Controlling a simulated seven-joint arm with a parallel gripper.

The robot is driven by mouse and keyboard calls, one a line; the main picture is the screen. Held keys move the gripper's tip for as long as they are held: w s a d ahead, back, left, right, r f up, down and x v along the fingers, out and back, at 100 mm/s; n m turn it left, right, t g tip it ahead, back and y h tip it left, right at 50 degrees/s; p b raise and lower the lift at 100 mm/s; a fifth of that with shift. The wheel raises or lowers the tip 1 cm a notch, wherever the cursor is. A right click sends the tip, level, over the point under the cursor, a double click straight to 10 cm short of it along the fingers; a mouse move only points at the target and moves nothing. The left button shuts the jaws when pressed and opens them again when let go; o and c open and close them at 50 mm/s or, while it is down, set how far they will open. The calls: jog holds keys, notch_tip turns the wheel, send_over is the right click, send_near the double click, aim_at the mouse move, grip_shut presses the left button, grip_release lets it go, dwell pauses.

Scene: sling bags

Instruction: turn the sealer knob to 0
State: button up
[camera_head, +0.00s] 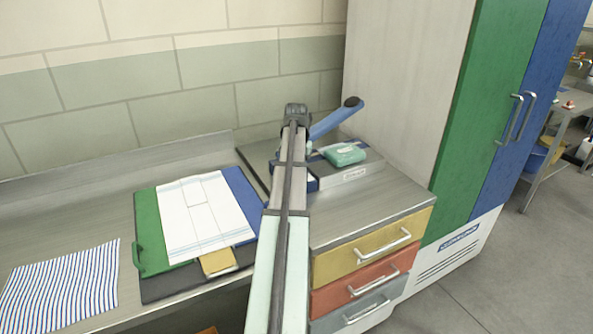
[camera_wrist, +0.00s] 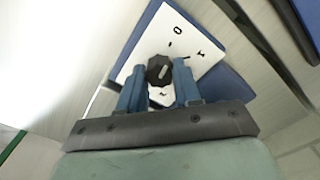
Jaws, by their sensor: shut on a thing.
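The sealer's black knob (camera_wrist: 160,69) sits on a white dial plate (camera_wrist: 207,50) in the wrist view. A mark like a 0 shows near the plate's upper edge, with other dark marks to its right and below the knob. A pale line on the knob slants; I cannot tell which mark it points to. My gripper (camera_wrist: 159,66) has its two blue fingers on either side of the knob, shut on it. In the head view the sealer (camera_head: 347,176) stands on the counter with its blue lever (camera_head: 334,119) raised; my arm hides the knob.
A green packet (camera_head: 344,154) lies on the sealer's right side. Left are a green-and-blue folder (camera_head: 146,225) with white sheets, a yellow item (camera_head: 218,262) and a striped cloth (camera_head: 66,290). A drawer unit (camera_head: 365,260) and tall cabinet (camera_head: 405,90) stand at right.

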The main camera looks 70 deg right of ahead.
jog(key=o, duration=1.1)
jog(key=shift+c, duration=0.2)
jog(key=shift+r, duration=0.1)
notch_tip(320, 180, up, 14)
jog(key=shift+f, duration=0.2)
